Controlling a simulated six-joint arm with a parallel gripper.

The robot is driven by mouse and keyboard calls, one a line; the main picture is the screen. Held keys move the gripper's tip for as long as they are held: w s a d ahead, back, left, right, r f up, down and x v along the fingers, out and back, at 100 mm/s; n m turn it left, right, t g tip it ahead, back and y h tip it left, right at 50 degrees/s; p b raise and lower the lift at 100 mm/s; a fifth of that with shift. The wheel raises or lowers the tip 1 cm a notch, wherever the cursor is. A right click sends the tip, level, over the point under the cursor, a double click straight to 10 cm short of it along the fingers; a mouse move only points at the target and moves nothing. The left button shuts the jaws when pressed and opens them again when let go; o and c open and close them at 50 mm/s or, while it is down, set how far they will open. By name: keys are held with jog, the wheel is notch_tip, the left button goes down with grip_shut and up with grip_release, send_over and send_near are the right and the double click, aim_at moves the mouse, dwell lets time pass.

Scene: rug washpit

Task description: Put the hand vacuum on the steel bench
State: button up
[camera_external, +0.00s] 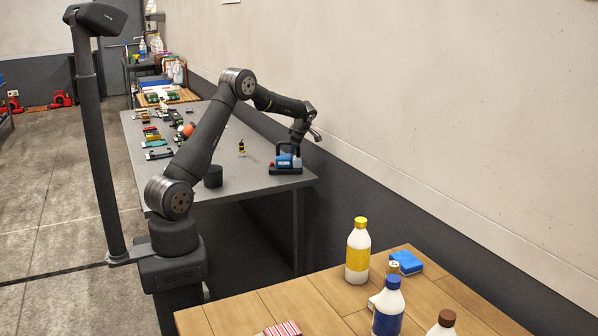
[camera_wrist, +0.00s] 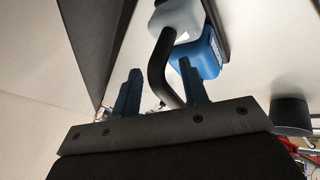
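The hand vacuum (camera_external: 287,161), blue with dark parts, is at the right front corner of the grey steel bench (camera_external: 232,182) and appears to rest on its top. My gripper (camera_external: 296,143) is just above it, pointing down. In the wrist view, the vacuum's blue and pale grey body (camera_wrist: 208,52) lies beyond the fingers. Its black curved handle runs down between the two fingertips of my gripper (camera_wrist: 161,80), with visible gaps to both fingers. The gripper is open. The lower end of the handle is hidden behind the gripper's front plate.
Several tools lie farther back. The wall (camera_external: 400,100) is close on the right. A wooden table (camera_external: 330,297) with several bottles is in front.

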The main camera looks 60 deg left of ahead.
jog(key=shift+r, duration=0.1)
jog(key=v, duration=1.2)
jog(key=x, duration=1.2)
jog(key=shift+r, duration=1.1)
jog(key=shift+o, duration=0.6)
